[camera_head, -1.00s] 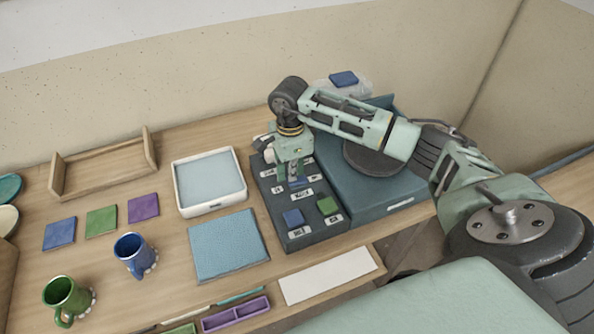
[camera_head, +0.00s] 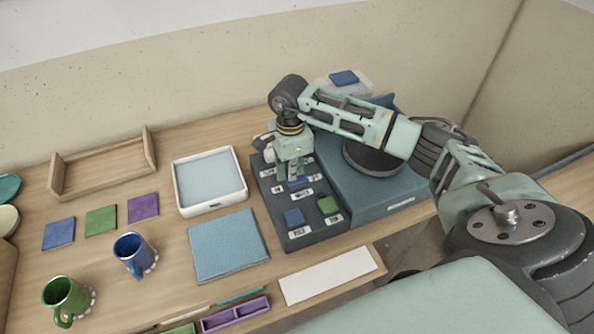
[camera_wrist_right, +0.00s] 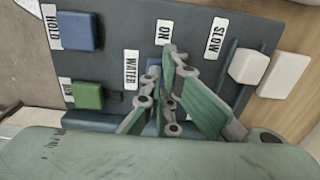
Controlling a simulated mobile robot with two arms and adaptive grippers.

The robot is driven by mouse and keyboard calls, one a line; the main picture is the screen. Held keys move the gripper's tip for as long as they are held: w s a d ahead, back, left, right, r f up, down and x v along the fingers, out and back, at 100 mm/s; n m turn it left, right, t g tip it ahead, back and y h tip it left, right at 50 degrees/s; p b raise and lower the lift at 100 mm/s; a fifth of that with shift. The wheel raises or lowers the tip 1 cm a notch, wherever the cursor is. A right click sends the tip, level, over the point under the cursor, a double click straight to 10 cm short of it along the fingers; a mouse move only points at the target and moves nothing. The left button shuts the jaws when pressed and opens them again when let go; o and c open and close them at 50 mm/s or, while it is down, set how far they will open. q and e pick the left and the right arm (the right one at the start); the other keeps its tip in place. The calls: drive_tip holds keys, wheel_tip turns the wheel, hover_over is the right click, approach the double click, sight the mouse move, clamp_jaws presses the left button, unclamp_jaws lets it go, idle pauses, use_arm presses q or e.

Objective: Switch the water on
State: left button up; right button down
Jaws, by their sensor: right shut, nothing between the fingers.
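The dark control panel (camera_head: 311,232) stands on the table, left of the blue-grey wheel housing. In the wrist view its labels (camera_wrist_right: 131,70) read WATER, ON, SLOW and HOLD. A blue piece (camera_wrist_right: 153,66) shows between the WATER and ON labels, partly hidden by my fingers. A blue button (camera_head: 293,217) and a green button (camera_head: 327,205) sit at the panel's near end. My right gripper (camera_head: 292,183) is shut and empty, pointing down over the water switch area. Its fingertips (camera_wrist_right: 168,75) are at or just above the blue piece; contact cannot be told. My left gripper is not in view.
A white-rimmed basin (camera_head: 208,182) and a blue mat (camera_head: 228,245) lie left of the panel. A blue mug (camera_head: 130,255) and a green mug (camera_head: 63,297) stand further left. A dark wheel (camera_head: 370,158) sits under my right forearm. A white slider knob (camera_wrist_right: 248,66) is beside SLOW.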

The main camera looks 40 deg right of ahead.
drive_tip(key=shift+r+p, duration=1.4)
drive_tip(key=shift+r, duration=1.6)
